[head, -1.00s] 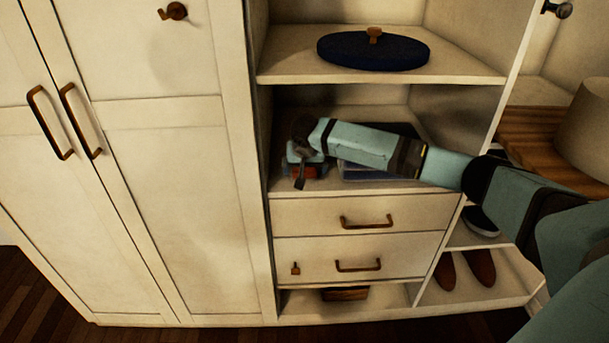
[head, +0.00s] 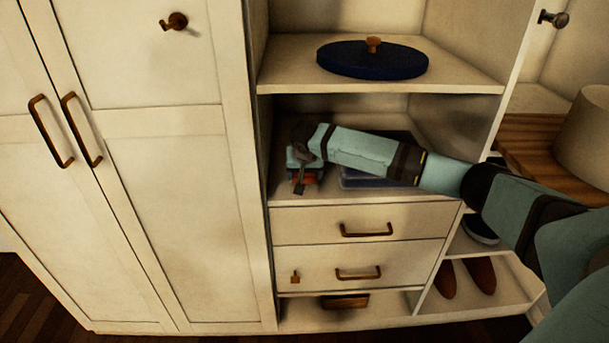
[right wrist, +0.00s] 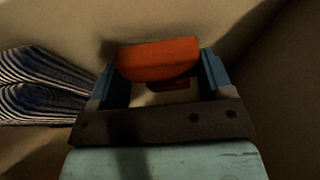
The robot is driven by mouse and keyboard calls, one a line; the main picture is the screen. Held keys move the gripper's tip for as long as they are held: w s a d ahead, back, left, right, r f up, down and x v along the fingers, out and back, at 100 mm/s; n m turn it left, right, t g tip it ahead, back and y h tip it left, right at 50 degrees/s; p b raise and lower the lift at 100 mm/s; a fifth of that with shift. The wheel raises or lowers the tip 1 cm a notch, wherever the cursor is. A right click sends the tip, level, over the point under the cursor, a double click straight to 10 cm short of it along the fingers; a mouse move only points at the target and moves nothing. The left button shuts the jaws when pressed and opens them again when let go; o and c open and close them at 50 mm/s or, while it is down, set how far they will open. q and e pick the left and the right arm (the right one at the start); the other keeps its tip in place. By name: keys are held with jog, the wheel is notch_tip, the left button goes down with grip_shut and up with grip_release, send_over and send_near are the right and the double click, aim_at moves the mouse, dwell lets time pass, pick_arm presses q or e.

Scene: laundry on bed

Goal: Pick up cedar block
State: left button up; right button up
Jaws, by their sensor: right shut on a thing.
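An orange-red block, which looks like the cedar block (right wrist: 158,58), sits between the two blue fingers of my right gripper (right wrist: 160,78) in the right wrist view. The fingers are shut on its sides. In the head view my right gripper (head: 302,172) is inside the open middle shelf at its left side. Only a little red of the block shows there, mostly hidden by the wrist. My left gripper is not in view.
Striped folded cloth (right wrist: 40,88) lies left of the gripper in the right wrist view. A dark blue lidded thing (head: 372,60) stands on the shelf above. Drawers (head: 365,222) are below.

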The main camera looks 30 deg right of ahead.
notch_tip(320, 180, up, 2)
jog(key=shift+r+p, duration=0.25)
jog(key=shift+p, duration=0.1)
jog(key=s+a+p, duration=0.1)
jog(key=s+a, duration=0.3)
jog(key=s, duration=0.3)
jog(key=s+a+p, duration=0.2)
jog(key=s+a, duration=0.3)
jog(key=s, duration=0.3)
jog(key=shift+s+a, duration=0.2)
jog(key=shift+a, duration=0.05)
